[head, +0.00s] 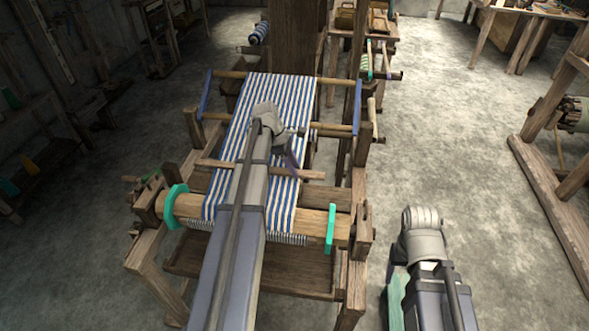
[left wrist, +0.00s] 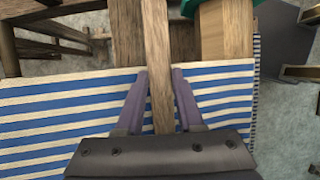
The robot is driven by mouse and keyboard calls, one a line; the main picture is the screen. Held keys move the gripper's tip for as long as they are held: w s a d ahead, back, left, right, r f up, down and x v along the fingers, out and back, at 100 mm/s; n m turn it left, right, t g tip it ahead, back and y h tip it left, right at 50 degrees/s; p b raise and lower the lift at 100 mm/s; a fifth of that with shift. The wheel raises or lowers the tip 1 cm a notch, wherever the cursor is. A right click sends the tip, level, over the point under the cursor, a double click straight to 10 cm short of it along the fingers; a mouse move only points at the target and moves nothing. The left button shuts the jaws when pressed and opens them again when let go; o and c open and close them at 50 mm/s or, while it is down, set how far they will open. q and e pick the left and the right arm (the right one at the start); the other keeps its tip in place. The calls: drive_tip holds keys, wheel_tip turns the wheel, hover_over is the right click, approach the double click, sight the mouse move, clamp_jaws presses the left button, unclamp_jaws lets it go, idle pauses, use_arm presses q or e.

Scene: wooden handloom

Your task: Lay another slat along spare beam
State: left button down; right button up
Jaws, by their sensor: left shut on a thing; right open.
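My left gripper (head: 291,158), with purple fingers, is shut on a wooden slat (head: 311,174) over the striped cloth. In the left wrist view the slat (left wrist: 157,60) runs between the fingers (left wrist: 160,95), its far end past the cloth's edge. The slat lies crosswise, roughly parallel to the front beam (head: 312,222); whether it touches the cloth is unclear. That thick beam has teal end discs and cloth passing over it; it also shows in the left wrist view (left wrist: 226,35). Which beam is the spare one is unclear. My right gripper (head: 395,302), with green fingers, is low at right, apart from the loom, largely hidden.
Blue-and-white striped cloth (head: 270,95) stretches along the loom from the rear bar. Wooden posts and a lower tray (head: 310,275) frame the front. Bare floor (head: 460,140) lies to the right, with another wooden frame (head: 550,200) at the edge.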

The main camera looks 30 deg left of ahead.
sight(292, 215)
use_arm(q)
drive_tip(key=shift+s, duration=0.1)
drive_tip(key=shift+s+d+f+b, duration=0.65)
drive_tip(key=shift+s+f+b, duration=0.05)
drive_tip(key=shift+s, duration=1.35)
drive_tip(key=shift+s+d+f+b, duration=0.65)
drive_tip(key=shift+s+f+b, duration=0.1)
drive_tip(key=shift+s, duration=1.25)
drive_tip(key=shift+s+d+f+b, duration=0.65)
drive_tip(key=shift+s+f+b, duration=0.05)
drive_tip(key=shift+s, duration=1.35)
drive_tip(key=shift+c, duration=2.2)
unclamp_jaws()
drive_tip(key=shift+r, duration=0.15)
